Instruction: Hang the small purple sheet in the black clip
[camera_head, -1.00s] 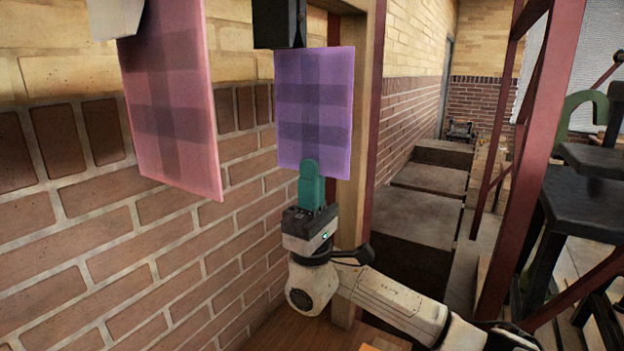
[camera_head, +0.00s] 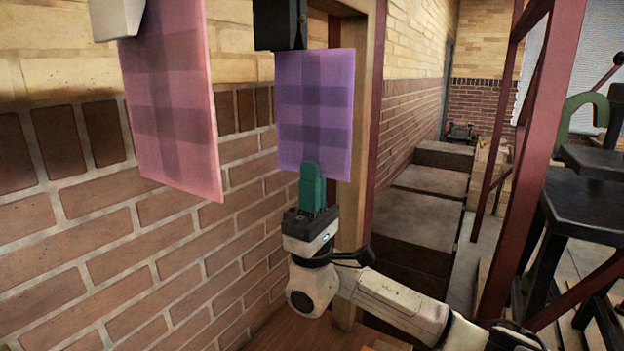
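The small purple checked sheet (camera_head: 314,110) hangs upright in the middle of the view. Its top edge meets the bottom of the black clip (camera_head: 281,22) on the wall. I cannot tell from here whether the clip's jaws grip the sheet. My gripper (camera_head: 312,172) is below the sheet, pointing up. One green finger overlaps the front of the sheet's lower edge. The other finger is hidden, so the gap between the fingers does not show.
A larger pink checked sheet (camera_head: 172,100) hangs at the left from a pale clip (camera_head: 117,16). A brick wall (camera_head: 130,270) runs behind. Red metal posts (camera_head: 520,170) and dark stools (camera_head: 575,205) stand at the right. Low brown boxes (camera_head: 415,225) line the passage.

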